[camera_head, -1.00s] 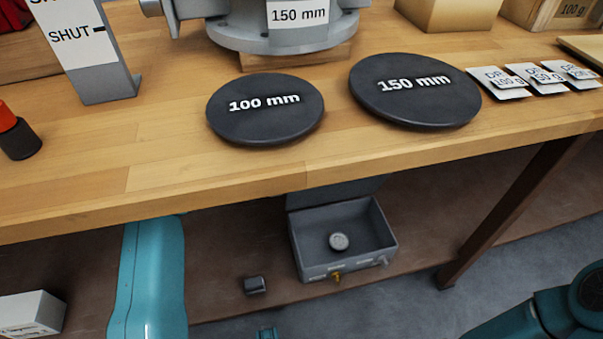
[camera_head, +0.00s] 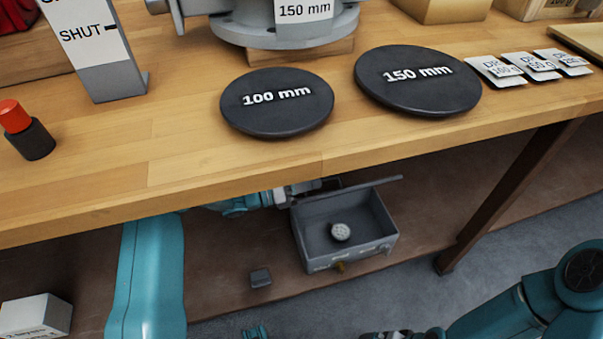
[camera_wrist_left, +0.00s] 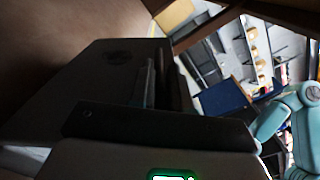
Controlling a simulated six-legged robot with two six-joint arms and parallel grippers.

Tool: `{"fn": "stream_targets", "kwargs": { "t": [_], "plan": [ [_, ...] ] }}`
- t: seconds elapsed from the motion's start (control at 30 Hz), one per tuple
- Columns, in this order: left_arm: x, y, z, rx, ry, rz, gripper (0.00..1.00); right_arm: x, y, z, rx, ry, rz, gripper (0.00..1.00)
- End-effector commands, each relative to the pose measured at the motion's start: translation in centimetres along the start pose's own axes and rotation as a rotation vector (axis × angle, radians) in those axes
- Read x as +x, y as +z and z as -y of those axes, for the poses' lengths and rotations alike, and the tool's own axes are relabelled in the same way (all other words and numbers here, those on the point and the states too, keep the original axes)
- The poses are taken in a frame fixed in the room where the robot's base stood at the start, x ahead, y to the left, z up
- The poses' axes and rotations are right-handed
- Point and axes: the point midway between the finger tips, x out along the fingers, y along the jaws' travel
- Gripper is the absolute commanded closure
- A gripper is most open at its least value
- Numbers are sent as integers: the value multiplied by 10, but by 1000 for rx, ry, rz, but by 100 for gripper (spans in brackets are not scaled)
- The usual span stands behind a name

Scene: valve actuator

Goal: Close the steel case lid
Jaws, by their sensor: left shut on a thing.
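The grey steel case (camera_head: 347,247) sits on the lower shelf under the bench, its inside visible with a round pale grey piece (camera_head: 340,232) in it. Its lid (camera_head: 352,189) is raised at the back and shows nearly edge-on, so the case is open. My left gripper (camera_head: 303,190) is at the lid's left end, shut on the lid; the bench edge partly hides the arm. In the left wrist view the dark gripper fingers (camera_wrist_left: 166,85) show close up, too dark for detail. My right gripper is at most a dark piece at the bottom edge of the head view; its jaws cannot be made out.
The bench top (camera_head: 180,135) overhangs the case closely. A small dark block (camera_head: 260,277) lies left of the case, and a white box (camera_head: 35,313) farther left. A bench leg (camera_head: 505,195) stands to the right. Black 100 mm (camera_head: 277,105) and 150 mm (camera_head: 417,82) discs lie on the bench.

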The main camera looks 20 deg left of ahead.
Motion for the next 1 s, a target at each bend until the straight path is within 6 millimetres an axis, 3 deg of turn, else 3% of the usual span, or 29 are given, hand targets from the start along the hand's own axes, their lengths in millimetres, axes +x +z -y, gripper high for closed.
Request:
{"fn": "stream_targets", "kwargs": {
  "t": [0.6, 0.83, 1.0],
  "plan": [
    [6, -102, 7, 555, 8, 0, 100, 10, -3, -5, 6, 1, -7, 0],
    [5, -127, 1, 713, 9, 1, 100, 17, -5, -9, 12, 1, -13, 0],
    [4, -139, -3, 721, 9, 2, 100, 20, -6, -11, 14, 2, -15, 0]
  ]
}}
